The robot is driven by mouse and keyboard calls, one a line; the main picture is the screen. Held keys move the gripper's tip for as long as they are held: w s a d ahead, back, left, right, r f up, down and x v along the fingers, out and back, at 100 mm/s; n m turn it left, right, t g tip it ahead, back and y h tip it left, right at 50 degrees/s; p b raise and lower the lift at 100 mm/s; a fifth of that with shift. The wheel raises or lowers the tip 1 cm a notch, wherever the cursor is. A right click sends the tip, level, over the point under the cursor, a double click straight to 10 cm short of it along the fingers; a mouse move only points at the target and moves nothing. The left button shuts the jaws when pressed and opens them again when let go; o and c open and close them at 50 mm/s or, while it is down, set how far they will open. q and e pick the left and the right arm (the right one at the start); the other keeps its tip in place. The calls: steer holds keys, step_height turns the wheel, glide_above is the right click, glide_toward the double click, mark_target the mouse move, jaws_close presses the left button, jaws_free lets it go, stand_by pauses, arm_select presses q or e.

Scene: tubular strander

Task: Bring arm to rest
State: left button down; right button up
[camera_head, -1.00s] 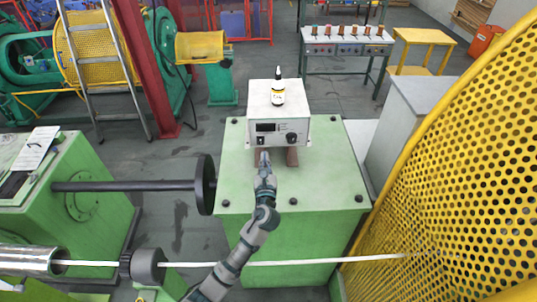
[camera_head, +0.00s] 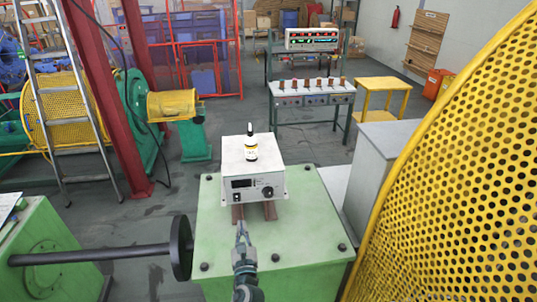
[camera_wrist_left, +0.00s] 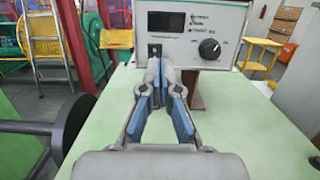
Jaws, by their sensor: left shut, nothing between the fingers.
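My left gripper (camera_head: 241,232) is in front of the white control box, over the green machine top. In the left wrist view my left gripper (camera_wrist_left: 159,85) has its fingertips together, with nothing between them. The fingertips point at the lower left of the box front, near a small switch; I cannot tell whether they touch it. The white control box (camera_head: 262,186) has a dark display and a black knob, and it stands on brown supports. It also shows in the left wrist view (camera_wrist_left: 190,20). My right gripper is not in view.
A dropper bottle (camera_head: 251,148) stands on the box. The green machine top (camera_head: 310,235) is otherwise mostly clear. A black disc on a shaft (camera_head: 181,248) is at the left. A yellow perforated guard (camera_head: 460,170) fills the right side. A grey cabinet (camera_head: 385,160) stands behind it.

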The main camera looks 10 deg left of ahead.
arm_select(q)
steer(key=s+a+f+n+g+h, duration=0.1)
steer(key=s+a+f+n+g, duration=0.35)
steer(key=f+n, duration=0.35)
steer(key=s+a+f+n+g, duration=0.3)
steer(key=s+f+n, duration=0.3)
steer(key=f, duration=0.3)
steer(key=s+f+n+g+h, duration=0.2)
steer(key=s+f+n+g, duration=0.3)
steer(key=s+n, duration=0.55)
steer(key=s+f+n+g+h, duration=0.3)
steer(key=s+f+n, duration=0.4)
steer(key=s, duration=0.6)
step_height(320, 180, down, 28)
steer(key=g+b, duration=0.1)
steer(key=b, duration=0.3)
steer(key=s+a+f+g+b, duration=0.1)
steer(key=s+f+b, duration=0.3)
steer(key=s+f, duration=1.5)
step_height(320, 180, down, 3)
steer(key=shift+a+f+m+y, duration=0.1)
steer(key=shift+a+m+y, duration=0.3)
steer(key=shift+a, duration=0.3)
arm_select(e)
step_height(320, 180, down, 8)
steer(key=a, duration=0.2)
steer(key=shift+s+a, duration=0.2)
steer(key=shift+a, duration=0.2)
